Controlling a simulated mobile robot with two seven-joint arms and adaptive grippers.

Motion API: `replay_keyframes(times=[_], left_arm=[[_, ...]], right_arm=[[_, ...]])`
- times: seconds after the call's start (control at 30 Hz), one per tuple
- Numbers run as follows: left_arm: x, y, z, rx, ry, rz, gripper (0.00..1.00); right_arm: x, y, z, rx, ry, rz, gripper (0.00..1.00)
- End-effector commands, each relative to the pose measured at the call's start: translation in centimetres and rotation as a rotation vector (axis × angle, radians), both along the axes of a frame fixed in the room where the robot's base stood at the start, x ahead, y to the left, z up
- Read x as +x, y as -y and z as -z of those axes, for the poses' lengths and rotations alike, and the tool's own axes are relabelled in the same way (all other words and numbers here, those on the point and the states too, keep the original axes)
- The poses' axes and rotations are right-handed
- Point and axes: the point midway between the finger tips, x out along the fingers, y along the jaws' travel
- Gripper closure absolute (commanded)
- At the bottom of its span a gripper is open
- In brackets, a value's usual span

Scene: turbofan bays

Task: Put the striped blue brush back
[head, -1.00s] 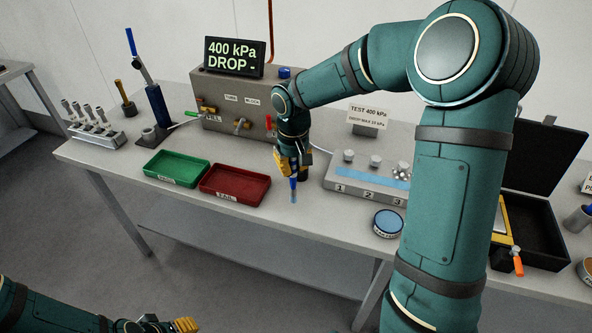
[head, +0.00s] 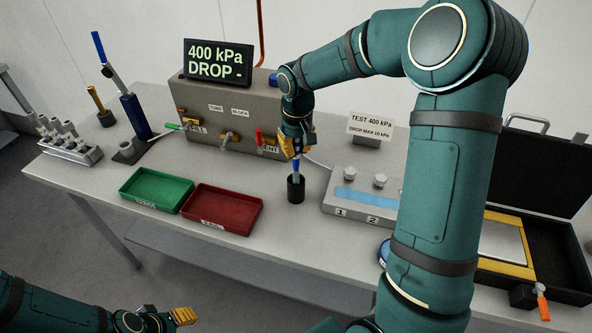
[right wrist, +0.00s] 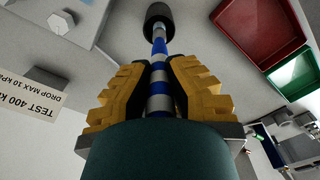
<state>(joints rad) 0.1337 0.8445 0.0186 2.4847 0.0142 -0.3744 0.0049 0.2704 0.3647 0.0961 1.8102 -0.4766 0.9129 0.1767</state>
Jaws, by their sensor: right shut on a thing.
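The striped blue brush (right wrist: 159,72), with blue and white bands, is in my right gripper (head: 295,150). In the right wrist view the yellow fingers (right wrist: 153,88) are closed on both sides of its handle. The brush (head: 296,170) points down, about upright, in the head view. Its lower end meets the mouth of a small black cup (head: 296,190) on the bench; the cup also shows in the right wrist view (right wrist: 158,12). How deep the tip sits is hidden. My left gripper (head: 184,316) is low at the left, away from the bench; its finger opening is unclear.
A red tray (head: 222,228) and a green tray (head: 157,206) lie left of the cup. A numbered grey block (head: 352,212) stands close on its right. The grey test box (head: 225,115) is behind. An open black case (head: 560,250) is at the right.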

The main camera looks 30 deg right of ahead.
Motion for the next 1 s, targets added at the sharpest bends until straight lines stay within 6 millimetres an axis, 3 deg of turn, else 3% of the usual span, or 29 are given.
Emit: replay_keyframes(times=[0.5, 0.9, 0.93, 0.97, 1.0], left_arm=[[0.0, 0.1, 0.6, 0.001, 0.0, 0.001, 0.53], [0.0, 0.1, 0.9, 0.001, 0.0, 0.001, 0.53], [0.0, 0.1, 0.9, 0.001, 0.0, 0.001, 0.53], [0.0, 0.1, 0.9, 0.001, 0.0, 0.001, 0.53], [0.0, 0.1, 0.8, 0.001, 0.0, 0.001, 0.53]], right_arm=[[0.0, 0.0, 5.6, 0.001, -0.001, 0.0, 1.0], [0.0, 0.0, 6.1, 0.0, 0.001, 0.0, 1.0], [0.0, 0.0, 6.1, 0.0, 0.001, 0.0, 0.79], [0.0, 0.0, 6.0, 0.0, 0.001, 0.0, 0.69], [0.0, 0.0, 6.0, 0.0, 0.001, 0.0, 0.66]])
